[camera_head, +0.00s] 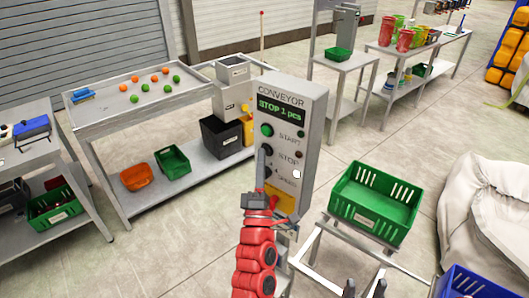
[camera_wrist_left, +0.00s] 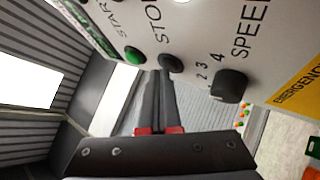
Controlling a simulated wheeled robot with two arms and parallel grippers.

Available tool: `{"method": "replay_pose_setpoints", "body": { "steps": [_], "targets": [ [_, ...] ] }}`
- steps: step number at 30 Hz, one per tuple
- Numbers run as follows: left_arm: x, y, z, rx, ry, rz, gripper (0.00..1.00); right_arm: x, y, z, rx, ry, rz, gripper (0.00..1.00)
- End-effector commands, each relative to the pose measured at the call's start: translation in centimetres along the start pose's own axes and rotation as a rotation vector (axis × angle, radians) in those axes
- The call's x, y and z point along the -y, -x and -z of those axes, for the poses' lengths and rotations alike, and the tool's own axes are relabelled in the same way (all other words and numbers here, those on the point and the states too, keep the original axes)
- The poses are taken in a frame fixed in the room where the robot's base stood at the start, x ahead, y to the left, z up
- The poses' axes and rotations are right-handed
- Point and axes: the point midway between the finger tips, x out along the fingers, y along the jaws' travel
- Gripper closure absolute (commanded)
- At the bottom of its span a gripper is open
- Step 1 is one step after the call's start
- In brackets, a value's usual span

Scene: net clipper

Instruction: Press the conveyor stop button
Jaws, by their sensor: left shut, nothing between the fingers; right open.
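The grey conveyor control box (camera_head: 312,118) stands in the middle of the head view. Its display (camera_head: 279,110) reads "STOP 1 pcs" in green. The green START button (camera_head: 267,130) is above the STOP row. The dark round STOP button (camera_wrist_left: 171,63) shows in the left wrist view beside the green START button (camera_wrist_left: 135,55). My left gripper (camera_head: 262,150) is shut and empty, its tips at the STOP button; I cannot tell whether they touch it. The tips also show in the wrist view (camera_wrist_left: 165,73). My right gripper (camera_head: 365,287) is open at the bottom edge.
A black SPEED knob (camera_wrist_left: 230,86) sits beside STOP. A green crate (camera_head: 375,202) stands on a frame to the right of the box. A table with orange and green balls (camera_head: 180,106) is at the left. Open floor (camera_head: 180,225) lies in front.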

Motion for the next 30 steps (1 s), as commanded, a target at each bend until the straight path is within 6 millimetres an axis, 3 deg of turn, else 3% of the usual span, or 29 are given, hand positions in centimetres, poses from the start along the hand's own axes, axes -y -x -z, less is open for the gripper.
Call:
{"method": "replay_pose_setpoints", "body": {
  "steps": [30],
  "targets": [
    [-0.8,1.2,0.8,0.001,-0.001,0.000,1.00,0.1,1.1,-0.2,0.000,0.000,0.000,0.45]
  ]
}}
